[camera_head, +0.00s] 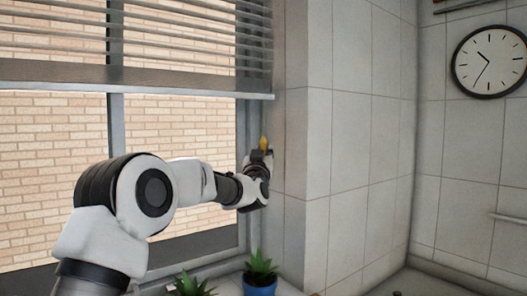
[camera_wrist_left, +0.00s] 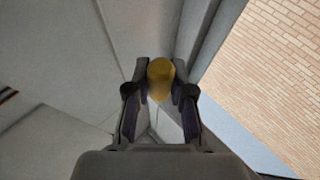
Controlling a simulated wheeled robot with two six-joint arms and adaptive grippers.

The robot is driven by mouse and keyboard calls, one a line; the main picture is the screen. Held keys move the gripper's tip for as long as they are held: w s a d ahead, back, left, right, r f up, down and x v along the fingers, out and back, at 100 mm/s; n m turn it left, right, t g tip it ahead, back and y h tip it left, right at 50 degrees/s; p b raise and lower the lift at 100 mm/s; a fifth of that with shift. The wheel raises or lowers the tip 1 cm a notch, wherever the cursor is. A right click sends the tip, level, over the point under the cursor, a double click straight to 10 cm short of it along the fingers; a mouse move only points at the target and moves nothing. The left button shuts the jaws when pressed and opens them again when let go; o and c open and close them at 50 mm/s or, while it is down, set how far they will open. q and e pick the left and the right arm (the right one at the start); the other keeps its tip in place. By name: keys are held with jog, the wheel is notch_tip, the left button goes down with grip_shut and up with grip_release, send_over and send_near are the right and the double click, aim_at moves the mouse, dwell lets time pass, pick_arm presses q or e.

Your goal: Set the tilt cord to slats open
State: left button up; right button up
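The tilt cord ends in a yellow knob (camera_head: 263,143), hanging by the right window frame just below the blind; the cord itself is too thin to make out. My left gripper (camera_head: 262,158) reaches up to the knob from below. In the left wrist view the knob (camera_wrist_left: 160,72) sits between the fingertips of my left gripper (camera_wrist_left: 160,78), with both fingers against its sides. The blind (camera_head: 185,50) covers the upper window, and brick shows through gaps between its slats. My right gripper is not in view.
A blue pot with a spiky plant (camera_head: 260,278) stands on the sill below the gripper, with another plant (camera_head: 192,284) to its left. A tiled wall (camera_head: 345,150) juts out right of the window. A clock (camera_head: 489,62) hangs on the right wall.

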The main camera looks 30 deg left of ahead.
pick_arm(q)
jog(key=o, duration=0.4)
jog(key=shift+f, duration=0.25)
jog(key=shift+o, duration=0.2)
jog(key=v, duration=1.2)
jog(key=shift+r, duration=0.15)
